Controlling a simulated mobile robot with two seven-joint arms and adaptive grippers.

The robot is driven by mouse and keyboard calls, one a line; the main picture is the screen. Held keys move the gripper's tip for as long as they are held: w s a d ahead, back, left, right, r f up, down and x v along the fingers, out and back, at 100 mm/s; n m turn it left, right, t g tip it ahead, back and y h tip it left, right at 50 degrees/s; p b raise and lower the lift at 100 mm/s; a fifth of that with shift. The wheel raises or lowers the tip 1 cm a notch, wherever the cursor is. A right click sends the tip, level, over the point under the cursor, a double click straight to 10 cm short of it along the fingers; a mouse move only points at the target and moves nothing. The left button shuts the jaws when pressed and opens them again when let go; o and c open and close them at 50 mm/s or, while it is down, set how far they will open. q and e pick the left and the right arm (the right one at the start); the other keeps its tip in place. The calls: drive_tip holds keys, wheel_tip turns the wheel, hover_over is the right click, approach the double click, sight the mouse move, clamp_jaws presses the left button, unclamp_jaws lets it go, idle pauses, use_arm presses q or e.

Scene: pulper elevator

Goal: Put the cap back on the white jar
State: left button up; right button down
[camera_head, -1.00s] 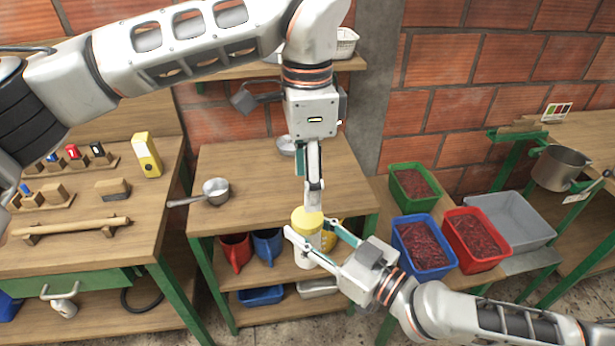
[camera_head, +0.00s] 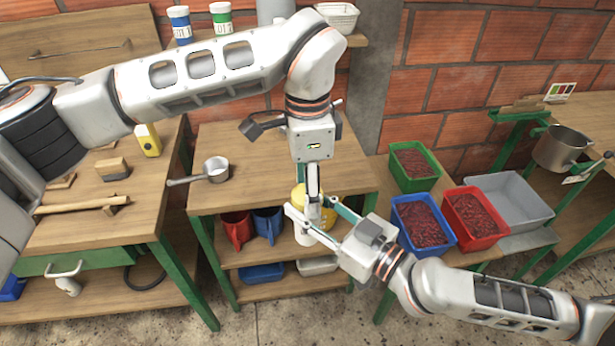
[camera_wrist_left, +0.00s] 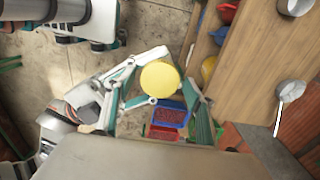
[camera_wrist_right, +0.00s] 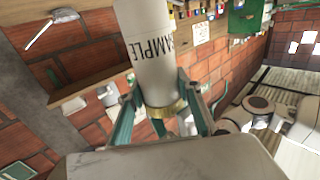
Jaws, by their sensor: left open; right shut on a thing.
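The white jar (camera_head: 306,233) stands upright in my right gripper (camera_head: 310,212), whose fingers close on its sides. In the right wrist view the jar (camera_wrist_right: 150,45) shows the word SAMPLE and a golden-brown band at its lower end in the picture. The yellow cap (camera_head: 300,194) is at the jar's top; I cannot tell whether it is seated. The left wrist view shows the cap (camera_wrist_left: 160,79) as a round disc. My left gripper (camera_head: 313,188) points down at the cap, open; its fingers partly hide the cap.
The wooden table (camera_head: 255,150) behind bears a small saucepan (camera_head: 215,169). Red (camera_head: 237,228) and blue (camera_head: 268,223) jugs stand on its lower shelf. Green (camera_head: 412,168), blue (camera_head: 423,222) and red (camera_head: 473,215) bins stand to the right. Labelled jars (camera_head: 221,17) are on the upper shelf.

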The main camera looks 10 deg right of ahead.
use_arm(q)
drive_tip(key=c, duration=1.2)
drive_tip(key=shift+o, duration=0.2)
